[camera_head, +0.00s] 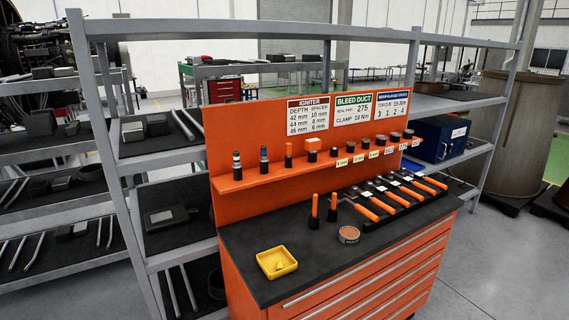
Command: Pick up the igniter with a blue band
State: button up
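Two slim upright igniter-like parts stand at the left end of the orange shelf (290,174) on the tool cart. The right part (264,160) is dark with a bluish section. They are too small in this view to tell for sure which one has the blue band. Both stand apart from each other. My gripper is not in view.
The cart's black top (300,262) bears a yellow tray (277,262), a round tin (349,235) and several orange-handled tools (381,203). More small parts line the shelf. Grey racks (160,262) stand behind. Floor (500,265) is clear at right.

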aim_at(264, 159)
jog(key=k, duration=0.6)
jog(key=u, duration=0.2)
jog(key=i, duration=0.8)
jog(key=z, duration=0.35)
jog(key=i, duration=2.25)
jog(key=u, duration=0.4)
